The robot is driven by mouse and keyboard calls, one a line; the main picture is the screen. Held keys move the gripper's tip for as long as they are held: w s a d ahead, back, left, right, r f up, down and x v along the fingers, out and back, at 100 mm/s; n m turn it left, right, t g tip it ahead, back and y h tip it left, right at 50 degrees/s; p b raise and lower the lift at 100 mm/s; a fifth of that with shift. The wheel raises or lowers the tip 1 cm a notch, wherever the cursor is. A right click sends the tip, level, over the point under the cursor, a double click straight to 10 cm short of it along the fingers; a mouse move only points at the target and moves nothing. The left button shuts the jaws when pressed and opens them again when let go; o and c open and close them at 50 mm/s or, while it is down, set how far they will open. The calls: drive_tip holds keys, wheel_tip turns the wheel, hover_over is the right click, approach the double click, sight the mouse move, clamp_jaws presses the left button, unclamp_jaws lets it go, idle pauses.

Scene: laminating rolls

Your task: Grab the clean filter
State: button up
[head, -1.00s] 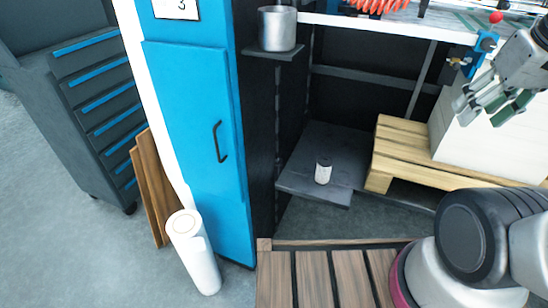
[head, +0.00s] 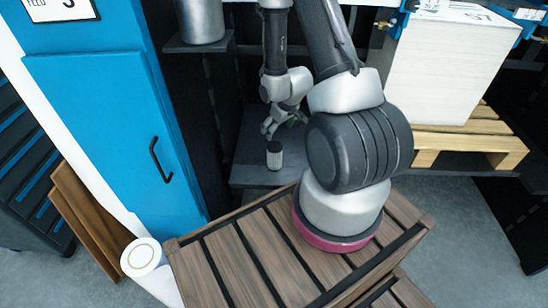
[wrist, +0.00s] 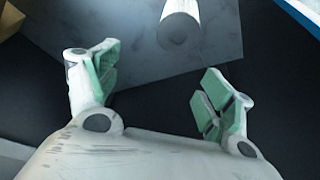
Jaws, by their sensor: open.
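The filter (head: 274,155) is a small, pale upright cylinder standing on a low dark shelf (head: 250,172). It also shows in the wrist view (wrist: 180,24), cut off by the top edge. My gripper (head: 285,124) is just above and behind the filter in the head view, pointing down. In the wrist view my gripper (wrist: 158,70) has its two green-padded fingers spread wide. Nothing is between them, and the filter lies ahead of the fingertips, apart from them.
A blue cabinet (head: 100,130) stands left of the shelf. A metal can (head: 201,22) sits on a small shelf above. A wooden pallet (head: 470,140) bearing a large white stack (head: 440,65) is at right. A white roll (head: 150,268) leans at lower left.

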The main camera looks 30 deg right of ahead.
sight(276, 146)
drive_tip(key=f, duration=0.2)
drive_tip(key=s+f, duration=0.1)
drive_tip(key=f, duration=0.3)
drive_tip(key=shift+s+a+f, duration=0.3)
drive_tip(key=shift+s, duration=0.05)
drive_tip(key=x, duration=0.7)
drive_tip(key=shift+a+f, duration=0.4)
drive_tip(key=c, duration=1.1)
